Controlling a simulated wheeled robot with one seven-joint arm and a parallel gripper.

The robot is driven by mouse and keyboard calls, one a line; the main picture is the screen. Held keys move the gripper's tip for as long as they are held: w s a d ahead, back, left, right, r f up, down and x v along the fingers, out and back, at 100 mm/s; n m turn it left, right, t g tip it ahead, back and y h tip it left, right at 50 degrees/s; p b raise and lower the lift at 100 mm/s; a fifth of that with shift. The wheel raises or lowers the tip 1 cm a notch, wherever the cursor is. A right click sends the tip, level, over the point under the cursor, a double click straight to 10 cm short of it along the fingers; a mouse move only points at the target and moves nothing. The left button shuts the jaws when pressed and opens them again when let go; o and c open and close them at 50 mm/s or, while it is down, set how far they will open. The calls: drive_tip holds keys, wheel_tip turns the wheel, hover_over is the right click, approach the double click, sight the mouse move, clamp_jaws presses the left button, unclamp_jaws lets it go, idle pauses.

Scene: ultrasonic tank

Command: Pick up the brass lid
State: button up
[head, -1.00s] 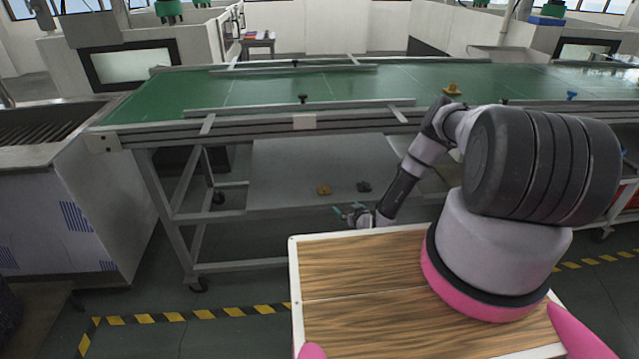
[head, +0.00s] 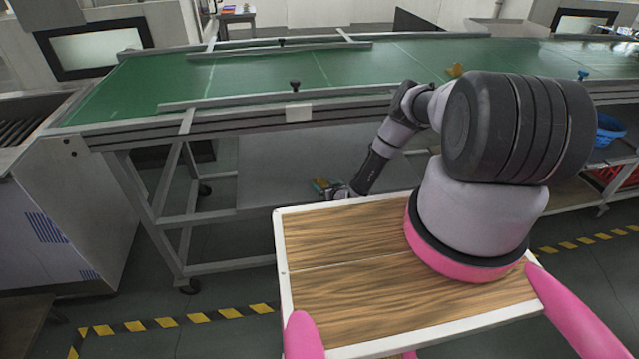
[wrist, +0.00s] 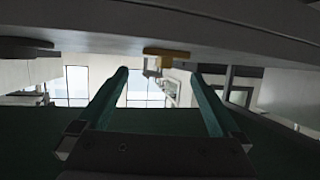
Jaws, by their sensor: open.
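A small brass-coloured piece (head: 320,184) lies on the lower grey shelf under the green conveyor, partly covered by my gripper in the head view. In the wrist view, which looks upside down, a brass-yellow piece (wrist: 167,52) sits against the grey shelf surface, just beyond and between my fingertips. My gripper (wrist: 160,73) is open and empty, its two teal fingers apart. In the head view my gripper (head: 328,189) is at the shelf, close to the brass piece. Another brass-coloured piece (head: 455,70) stands on the conveyor. I cannot tell from shape which is the lid.
The green conveyor (head: 240,85) and its frame run above the shelf (head: 262,160). A frame leg (head: 150,205) stands left of the shelf. A dark object (wrist: 25,43) shows at left in the wrist view. A blue basket (head: 608,130) is at far right.

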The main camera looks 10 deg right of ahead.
sight(320, 179)
drive_tip(key=shift+x, duration=2.65)
drive_tip(key=shift+a, duration=0.15)
drive_tip(key=c, duration=1.3)
clamp_jaws()
drive_tip(key=shift+r, duration=0.1)
